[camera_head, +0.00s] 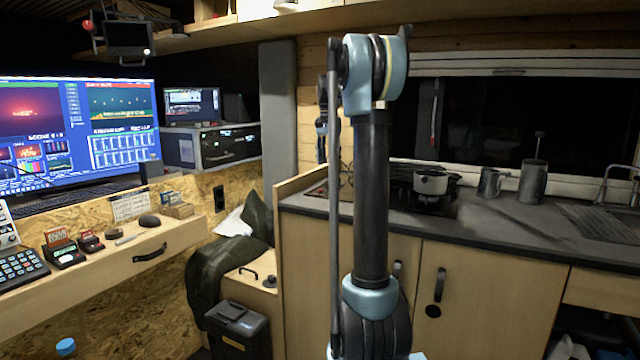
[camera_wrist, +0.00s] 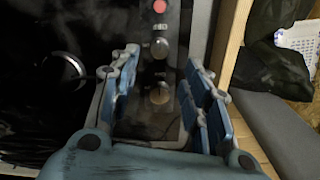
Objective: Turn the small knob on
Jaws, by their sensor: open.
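In the wrist view a narrow dark panel runs between my fingers. A round knob (camera_wrist: 159,47) sits on it just beyond my fingertips, and a second small knob (camera_wrist: 158,95) lies lower, between the fingers. I cannot tell which of these is the task's small knob, or how either is set. My gripper (camera_wrist: 160,76) is open and empty, its blue-padded fingers on both sides of the panel. In the head view my arm hides the gripper and most of the panel.
A red button (camera_wrist: 160,6) is at the panel's far end. A wooden edge (camera_wrist: 228,45) stands close to the right finger in the wrist view. A pot (camera_head: 431,183) and metal mugs (camera_head: 532,182) stand on the dark counter (camera_head: 500,228) in the head view.

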